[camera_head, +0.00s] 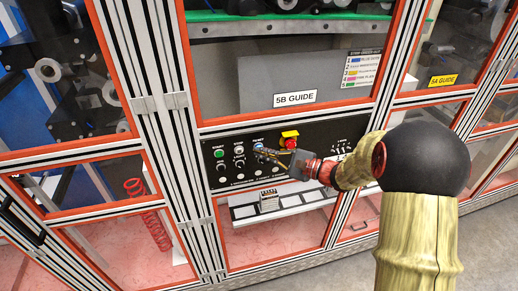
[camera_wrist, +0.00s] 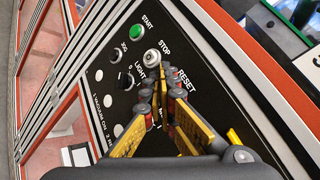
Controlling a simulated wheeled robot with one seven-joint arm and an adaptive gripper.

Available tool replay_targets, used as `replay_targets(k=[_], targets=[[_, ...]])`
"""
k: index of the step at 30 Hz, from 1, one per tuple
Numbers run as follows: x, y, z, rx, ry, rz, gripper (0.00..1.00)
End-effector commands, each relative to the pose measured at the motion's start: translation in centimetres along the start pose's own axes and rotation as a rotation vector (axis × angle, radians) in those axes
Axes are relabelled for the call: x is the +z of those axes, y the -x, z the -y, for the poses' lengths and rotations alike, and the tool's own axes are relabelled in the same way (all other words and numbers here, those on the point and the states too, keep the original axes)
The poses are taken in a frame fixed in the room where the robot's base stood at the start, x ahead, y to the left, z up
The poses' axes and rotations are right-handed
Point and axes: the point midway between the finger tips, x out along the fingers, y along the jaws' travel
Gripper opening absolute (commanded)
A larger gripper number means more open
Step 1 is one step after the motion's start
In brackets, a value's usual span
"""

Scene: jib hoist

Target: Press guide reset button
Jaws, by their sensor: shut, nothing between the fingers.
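The black control panel of the 5B guide shows in the head view (camera_head: 225,172). The blue reset button (camera_head: 258,146) is in its top row, right of the white stop button (camera_head: 239,150). My gripper (camera_head: 263,153) is shut and empty, its fingertips at or just in front of the reset button; I cannot tell whether they touch it. In the wrist view my shut gripper (camera_wrist: 160,88) points at the panel beside the RESET label (camera_wrist: 186,80), and its fingers hide the button.
The green start button (camera_head: 219,154) is at the left of the row. A red emergency stop button (camera_head: 290,142) with a yellow surround sits right of reset, close to my gripper. The "5B GUIDE" sign (camera_head: 294,98) is above. Orange-edged frames surround the panel.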

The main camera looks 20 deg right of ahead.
Motion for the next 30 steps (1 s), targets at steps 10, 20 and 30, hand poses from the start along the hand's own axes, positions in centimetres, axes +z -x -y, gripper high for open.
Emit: replay_targets(k=[10,20,30], targets=[[-0.22,-0.28,0.16,0.000,0.000,0.000,0.00],[-0.41,-0.54,0.36,0.000,0.000,0.000,0.00],[-0.39,-0.53,0.40,0.000,0.000,0.000,0.00]])
